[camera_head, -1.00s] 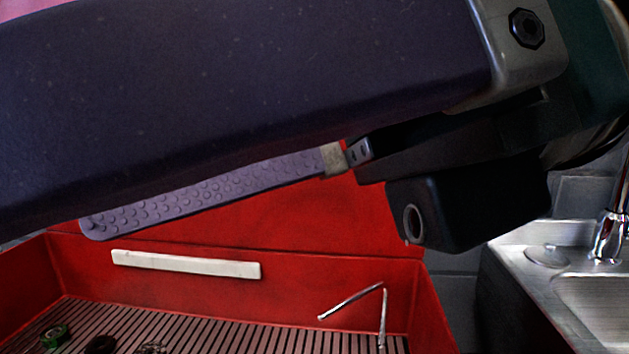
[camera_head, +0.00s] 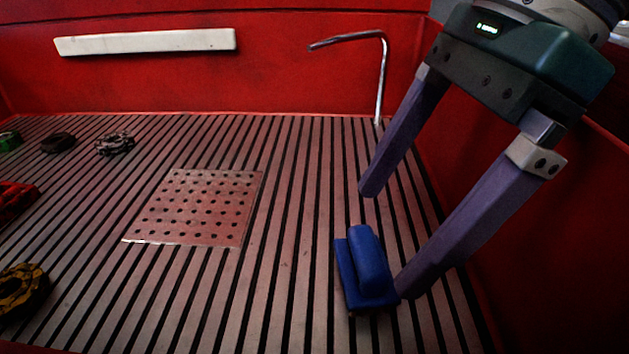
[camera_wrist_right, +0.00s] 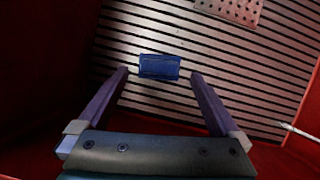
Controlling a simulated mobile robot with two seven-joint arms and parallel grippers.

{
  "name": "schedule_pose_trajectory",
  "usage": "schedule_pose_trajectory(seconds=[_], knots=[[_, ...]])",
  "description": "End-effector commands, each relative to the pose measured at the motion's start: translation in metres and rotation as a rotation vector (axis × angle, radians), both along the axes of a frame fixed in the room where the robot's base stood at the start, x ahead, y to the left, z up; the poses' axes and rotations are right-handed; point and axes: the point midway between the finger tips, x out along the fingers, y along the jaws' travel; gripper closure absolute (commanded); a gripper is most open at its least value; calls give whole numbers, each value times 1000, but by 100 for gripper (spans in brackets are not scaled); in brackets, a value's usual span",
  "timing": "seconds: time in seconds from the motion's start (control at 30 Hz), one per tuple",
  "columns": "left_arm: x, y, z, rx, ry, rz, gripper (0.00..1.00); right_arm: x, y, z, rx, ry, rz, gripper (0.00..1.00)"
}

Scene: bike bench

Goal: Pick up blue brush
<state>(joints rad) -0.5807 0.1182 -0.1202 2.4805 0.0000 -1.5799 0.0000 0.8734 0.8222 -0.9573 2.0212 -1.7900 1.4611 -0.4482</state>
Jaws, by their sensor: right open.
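The blue brush (camera_head: 366,268) stands on the slatted floor of the red bench, towards the right in the head view. It also shows in the right wrist view (camera_wrist_right: 160,67), just beyond the fingertips and roughly between them. My right gripper (camera_head: 381,239) is open, its two purple fingers spread apart and pointing down at the brush. In the head view one fingertip is behind the brush and the other is close to its right side; I cannot tell whether that one touches. In the right wrist view the fingers (camera_wrist_right: 160,73) hold nothing. My left gripper is not in view.
A perforated plate (camera_head: 195,207) is set in the slatted floor. A bent metal tap (camera_head: 381,75) rises near the back right. Several dark, green, red and yellow items lie at the left, including a yellow-black one (camera_head: 20,290). Red walls (camera_head: 290,65) enclose the back and right.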

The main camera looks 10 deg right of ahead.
Motion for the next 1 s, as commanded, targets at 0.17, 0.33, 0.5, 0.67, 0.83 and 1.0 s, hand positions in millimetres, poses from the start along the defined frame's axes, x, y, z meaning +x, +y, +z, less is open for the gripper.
schedule_pose_trajectory(seconds=[0.17,0.33,0.5,0.67,0.83,1.0], knots=[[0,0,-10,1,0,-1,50,1,11,-27,1,3,0,0],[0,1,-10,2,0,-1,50,1,13,-32,1,1,0,0],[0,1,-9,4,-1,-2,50,1,13,-31,1,1,0,3],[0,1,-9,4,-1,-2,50,1,13,-31,1,1,0,21],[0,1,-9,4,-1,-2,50,1,13,-31,1,1,0,40],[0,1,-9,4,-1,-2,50,1,13,-31,1,1,0,60]])
